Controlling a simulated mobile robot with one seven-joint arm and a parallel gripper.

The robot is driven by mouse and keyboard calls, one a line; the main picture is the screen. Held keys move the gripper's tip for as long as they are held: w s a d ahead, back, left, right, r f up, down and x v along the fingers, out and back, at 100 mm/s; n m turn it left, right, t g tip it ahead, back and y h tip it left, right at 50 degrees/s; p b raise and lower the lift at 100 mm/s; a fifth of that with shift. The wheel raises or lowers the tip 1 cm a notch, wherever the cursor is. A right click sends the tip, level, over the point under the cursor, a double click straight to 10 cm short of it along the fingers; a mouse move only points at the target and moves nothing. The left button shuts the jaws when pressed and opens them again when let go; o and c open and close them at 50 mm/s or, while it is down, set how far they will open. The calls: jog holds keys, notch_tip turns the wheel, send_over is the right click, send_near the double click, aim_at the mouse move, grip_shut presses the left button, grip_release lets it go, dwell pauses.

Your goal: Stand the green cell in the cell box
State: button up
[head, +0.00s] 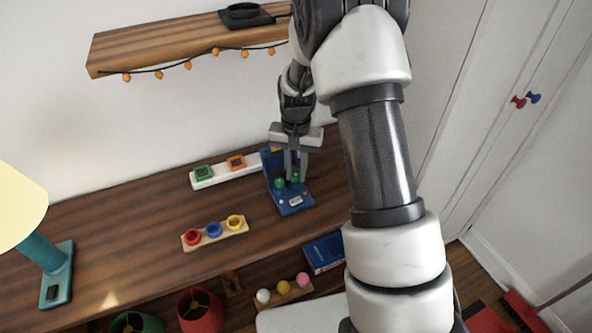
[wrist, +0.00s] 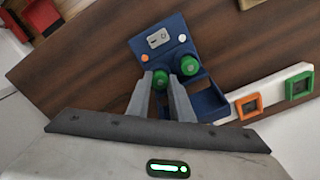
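The blue cell box (head: 291,204) stands on the wooden shelf with its panel raised at the back; it also shows in the wrist view (wrist: 172,32). Two green cells are at the box. One green cell (wrist: 160,80) is between my fingertips, with the fingers close against both sides. The other green cell (wrist: 189,66) stands in the box just outside one finger; it shows left of my gripper in the head view (head: 279,183). My gripper (head: 295,174) points down over the box. Whether the held cell's lower end is seated is hidden.
A white strip (head: 225,173) with green and orange square frames lies left of the box. A wooden holder (head: 222,233) with red, blue and yellow rings is in front. A teal lamp (head: 56,275) stands at far left. A blue book (head: 325,252) lies below.

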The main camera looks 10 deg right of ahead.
aim_at(296, 174)
jog(key=o, duration=0.4)
jog(key=shift+r, duration=0.1)
notch_tip(296, 174, up, 17)
jog(key=p, duration=0.2)
jog(key=shift+r, duration=0.1)
dwell(0.3)
jog(key=s+r+n+t+p, duration=0.1)
jog(key=s+r+p, duration=0.2)
jog(key=s+r, duration=0.4)
jog(key=s+r+n+t+p, duration=0.1)
jog(key=s+r+t+p, duration=0.1)
jog(key=s+r, duration=0.5)
jog(key=s+r+n+t+p, duration=0.2)
jog(key=s+r+p, duration=0.3)
jog(key=s+r, duration=0.3)
jog(key=s, duration=0.4)
jog(key=shift+n+t, duration=0.3)
jog(key=shift+n, duration=0.1)
